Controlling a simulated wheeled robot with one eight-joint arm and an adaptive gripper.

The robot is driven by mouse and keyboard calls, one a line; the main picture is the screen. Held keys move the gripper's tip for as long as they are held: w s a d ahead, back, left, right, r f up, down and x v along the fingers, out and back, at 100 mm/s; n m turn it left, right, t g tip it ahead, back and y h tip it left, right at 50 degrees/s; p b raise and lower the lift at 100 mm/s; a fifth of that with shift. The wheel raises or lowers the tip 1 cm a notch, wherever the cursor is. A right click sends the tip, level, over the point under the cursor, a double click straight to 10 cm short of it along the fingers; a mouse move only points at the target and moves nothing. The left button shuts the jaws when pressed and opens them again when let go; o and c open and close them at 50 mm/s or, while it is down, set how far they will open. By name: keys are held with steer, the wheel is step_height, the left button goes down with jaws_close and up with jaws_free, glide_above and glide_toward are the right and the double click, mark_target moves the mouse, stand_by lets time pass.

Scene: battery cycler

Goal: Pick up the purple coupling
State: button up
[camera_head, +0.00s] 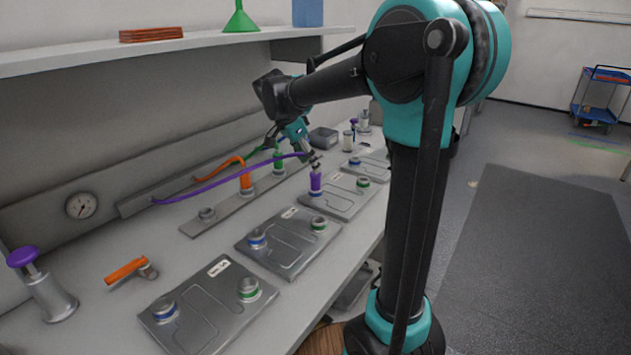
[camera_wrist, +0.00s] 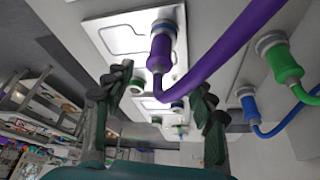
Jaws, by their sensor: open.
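The purple coupling (camera_head: 316,183) stands upright on a port of a grey plate (camera_head: 345,205), with a purple hose (camera_head: 215,182) curving away to the left. In the wrist view the purple coupling (camera_wrist: 160,52) is seated on a port of the pale plate (camera_wrist: 112,35), and its hose runs to the upper right. My gripper (camera_head: 310,157) is just above the coupling in the head view. In the wrist view my gripper (camera_wrist: 161,98) is open, and its fingers stand apart with the coupling showing beyond and between them. I see no contact with it.
An orange coupling (camera_head: 245,182) and a green coupling (camera_head: 279,160) with hoses stand on the rail (camera_head: 225,215) close by. Similar plates (camera_head: 285,255) lie along the bench. A loose orange-handled piece (camera_head: 127,270) and a purple-topped cylinder (camera_head: 45,290) are at the near left. A shelf (camera_head: 90,58) overhangs.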

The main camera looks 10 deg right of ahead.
mark_target(316, 181)
steer(key=shift+x, duration=3.15)
steer(key=shift+c, duration=0.6)
jaws_close()
